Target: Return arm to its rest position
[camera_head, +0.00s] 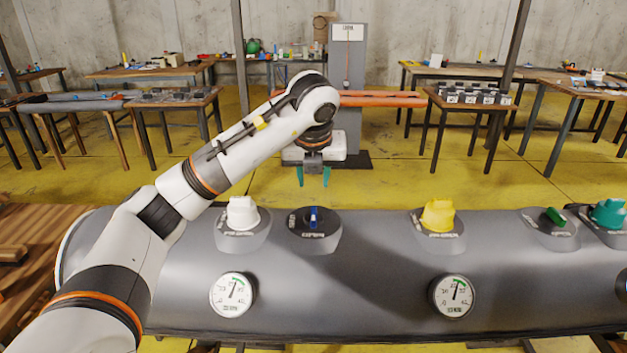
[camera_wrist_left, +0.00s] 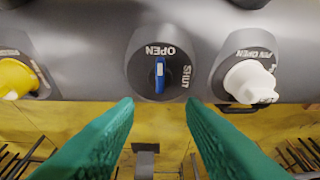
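My left arm reaches in from the left in the head view. Its gripper (camera_head: 314,178) hangs above and behind the grey inflatable tube (camera_head: 350,275), with green fingers apart and nothing between them. In the left wrist view the open fingers (camera_wrist_left: 160,125) point towards a round valve with a blue handle (camera_wrist_left: 160,74), marked OPEN and SHUT. The blue handle points at the OPEN mark. The same blue-handled valve (camera_head: 314,216) is just below the gripper in the head view, apart from it. My right gripper is not in view.
A white cap (camera_head: 242,213) sits left of the blue valve on the tube. A yellow cap (camera_head: 438,216), a green-handled valve (camera_head: 555,217) and a teal cap (camera_head: 608,213) are to the right. Two gauges (camera_head: 232,294) (camera_head: 453,296) face me. Tables stand behind on yellow floor.

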